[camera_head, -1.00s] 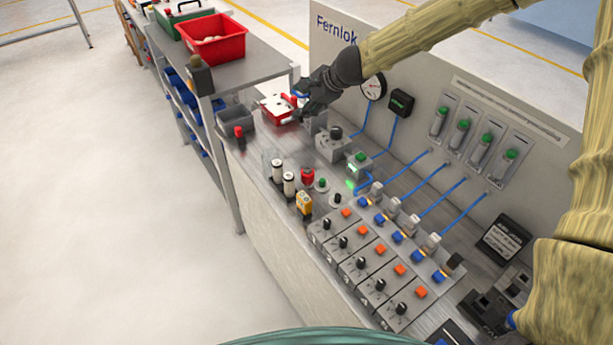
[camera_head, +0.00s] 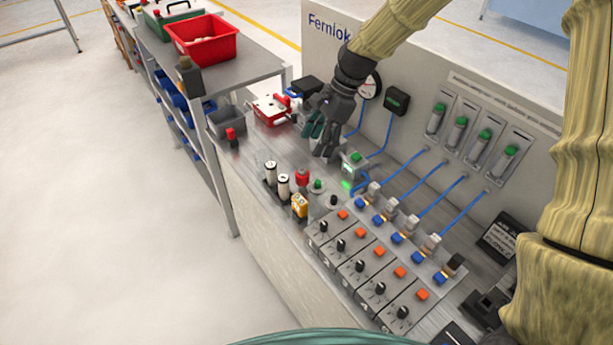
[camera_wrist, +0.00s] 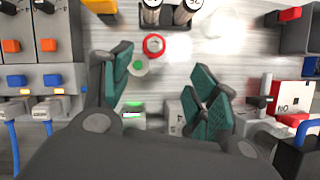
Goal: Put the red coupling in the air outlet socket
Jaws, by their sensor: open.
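A red ring-shaped piece with a pale centre, which looks like the red coupling (camera_head: 303,176), stands on the bench; it also shows in the wrist view (camera_wrist: 153,44). A grey round piece with a green top (camera_head: 318,184) stands beside it. My gripper (camera_head: 321,140) is open and empty, fingers pointing down over the bench behind the coupling. In the wrist view its teal-padded fingers (camera_wrist: 163,88) are spread apart, with the coupling beyond them. A small unit with a lit green display (camera_wrist: 132,110) lies below. I cannot tell which fitting is the air outlet socket.
White cylinders (camera_head: 277,180) and a yellow block (camera_head: 299,206) stand close to the coupling. A grey bin (camera_head: 227,120), a red-handled piece (camera_head: 231,134) and a red-and-white box (camera_head: 271,109) are farther back. Switch modules (camera_head: 355,262) and blue hoses fill the right side.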

